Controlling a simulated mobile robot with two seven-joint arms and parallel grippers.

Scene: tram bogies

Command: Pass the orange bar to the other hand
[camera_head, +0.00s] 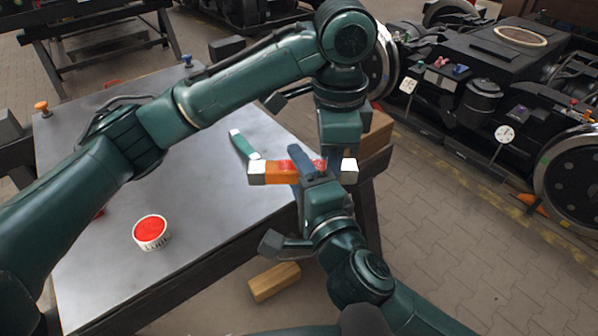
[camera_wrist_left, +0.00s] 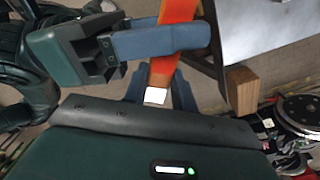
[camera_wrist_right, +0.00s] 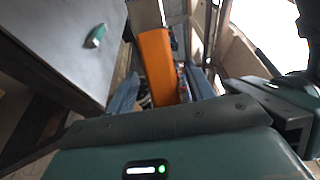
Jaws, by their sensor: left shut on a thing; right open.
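The orange bar (camera_head: 280,173) has white ends and a red part. It lies roughly level off the table's right edge. My left gripper (camera_head: 336,160) comes down from above and is shut on the bar towards its right end; its fingers are mostly hidden in the head view. The bar (camera_wrist_left: 176,40) rises from between its fingers in the left wrist view. My right gripper (camera_head: 308,168) comes up from below, open, with a blue finger across the bar's near side. In the right wrist view the bar (camera_wrist_right: 156,65) stands between its spread fingers.
The grey table (camera_head: 200,190) bears a red-topped tin (camera_head: 150,232) and a green-and-white piece (camera_head: 242,144). A wooden box (camera_head: 376,140) is close behind the grippers. A wooden block (camera_head: 274,282) lies below the table's front edge. A dark bogie (camera_head: 480,95) stands at right.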

